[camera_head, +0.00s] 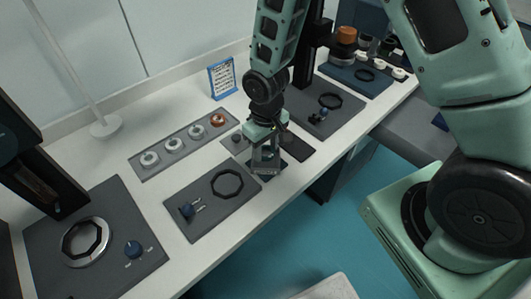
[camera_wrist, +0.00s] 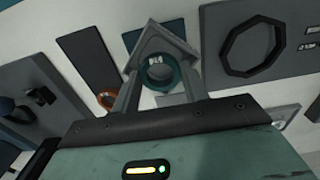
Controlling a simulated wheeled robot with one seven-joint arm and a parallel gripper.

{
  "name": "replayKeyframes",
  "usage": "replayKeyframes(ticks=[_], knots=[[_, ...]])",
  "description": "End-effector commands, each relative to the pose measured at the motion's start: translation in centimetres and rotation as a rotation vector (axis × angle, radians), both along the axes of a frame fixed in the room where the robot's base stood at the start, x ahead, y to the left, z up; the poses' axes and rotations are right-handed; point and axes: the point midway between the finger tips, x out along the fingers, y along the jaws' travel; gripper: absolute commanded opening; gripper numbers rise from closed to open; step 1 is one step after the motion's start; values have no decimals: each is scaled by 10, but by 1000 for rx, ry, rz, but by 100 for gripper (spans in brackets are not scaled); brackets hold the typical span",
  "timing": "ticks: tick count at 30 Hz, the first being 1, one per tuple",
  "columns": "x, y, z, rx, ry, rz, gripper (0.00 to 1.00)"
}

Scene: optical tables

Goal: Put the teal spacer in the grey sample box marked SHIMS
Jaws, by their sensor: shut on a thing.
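My gripper (camera_wrist: 160,78) is shut on the teal spacer (camera_wrist: 158,86), a small ring held between its two fingers in the wrist view. In the head view my gripper (camera_head: 266,168) points down over the front edge of the white bench, near a small dark square; the spacer is not distinct there. I cannot read a SHIMS mark, nor tell whether the spacer touches the shape.
A grey plate (camera_head: 145,164) holds several ring parts, one orange (camera_head: 217,119). A dark panel with an octagonal ring (camera_head: 227,183) and blue knob (camera_head: 187,209) lies left of my gripper. A blue-framed card (camera_head: 222,77) stands behind. White bench top (camera_head: 150,205) shows between the panels.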

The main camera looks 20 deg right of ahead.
Motion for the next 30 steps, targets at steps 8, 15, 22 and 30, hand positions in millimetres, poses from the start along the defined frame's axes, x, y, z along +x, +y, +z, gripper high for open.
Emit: replayKeyframes(ticks=[8,15,22,30], knots=[[-1,0,-30,-1,3,-1,19],[0,0,-32,0,1,-1,19],[-1,0,-39,0,1,-1,19],[-2,0,-48,0,4,0,19]])
